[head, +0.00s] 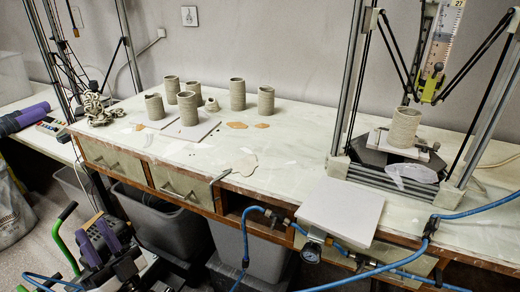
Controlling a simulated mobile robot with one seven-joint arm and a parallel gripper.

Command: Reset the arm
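A long worktable (300,140) holds several clay cylinders (237,94) and a coiled clay piece (95,108). A delta printer frame (349,80) stands at right around another cylinder (404,127). A white board (341,210) lies at the front edge. Blue hoses (400,262) and grey bins (168,222) crowd below.

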